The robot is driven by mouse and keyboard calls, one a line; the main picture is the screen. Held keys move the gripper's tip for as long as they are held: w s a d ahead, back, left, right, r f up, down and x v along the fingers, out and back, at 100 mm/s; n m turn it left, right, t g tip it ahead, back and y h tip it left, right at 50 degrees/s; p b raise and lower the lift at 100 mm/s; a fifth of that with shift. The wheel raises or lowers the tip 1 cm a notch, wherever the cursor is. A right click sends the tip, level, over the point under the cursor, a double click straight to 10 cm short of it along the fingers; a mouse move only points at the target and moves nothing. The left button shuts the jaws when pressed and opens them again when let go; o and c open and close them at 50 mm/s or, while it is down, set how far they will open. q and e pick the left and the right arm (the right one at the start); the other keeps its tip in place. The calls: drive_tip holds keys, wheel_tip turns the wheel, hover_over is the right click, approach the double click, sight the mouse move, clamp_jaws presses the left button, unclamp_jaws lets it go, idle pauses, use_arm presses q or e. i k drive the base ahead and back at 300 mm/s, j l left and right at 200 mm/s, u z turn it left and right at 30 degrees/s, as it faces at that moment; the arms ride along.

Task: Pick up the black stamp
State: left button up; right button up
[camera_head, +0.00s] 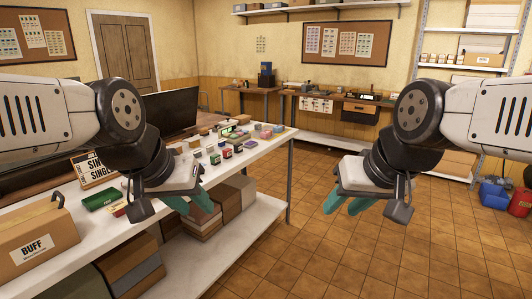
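Several small stamp-like blocks stand on the white table (262,150). My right gripper (343,208) is over the open floor right of the table, fingers apart and empty. My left arm hides part of the tabletop.
A cardboard box marked BUFF (38,240), a green case (101,199) and a sign (90,167) are on the table's left. A dark monitor (172,112) stands behind. Boxes (200,226) fill the lower shelf.

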sight(238, 147)
drive_tip(key=i, duration=0.5)
drive_tip(key=i+j, duration=0.1)
drive_tip(key=i, duration=0.4)
drive_tip(key=z, duration=0.05)
